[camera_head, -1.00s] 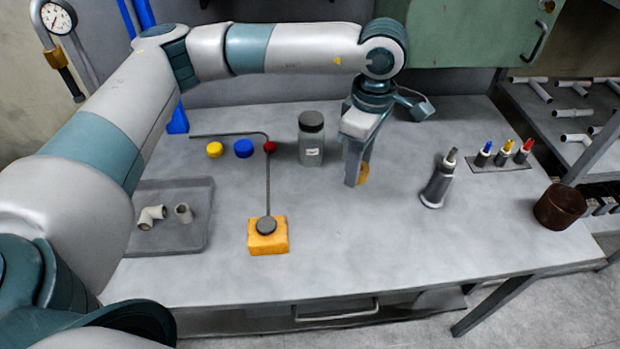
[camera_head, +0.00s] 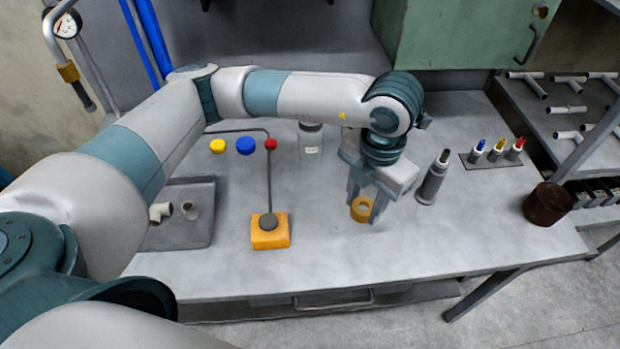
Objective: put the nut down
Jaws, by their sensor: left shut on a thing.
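The nut (camera_head: 361,216) is a brass-yellow ring. My left gripper (camera_head: 363,209) is shut on it, with the fingers pointing down at either side. The nut is low over the middle-right of the grey workbench (camera_head: 330,262); I cannot tell whether it touches the top. My right gripper is not in view.
A grey blaster-like cylinder (camera_head: 432,180) stands close to the right of the gripper. A jar (camera_head: 311,145) is behind it, partly covered by my arm. An orange block (camera_head: 270,237) with a rod is to the left, and a brown pot (camera_head: 547,204) to the right. The front middle is clear.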

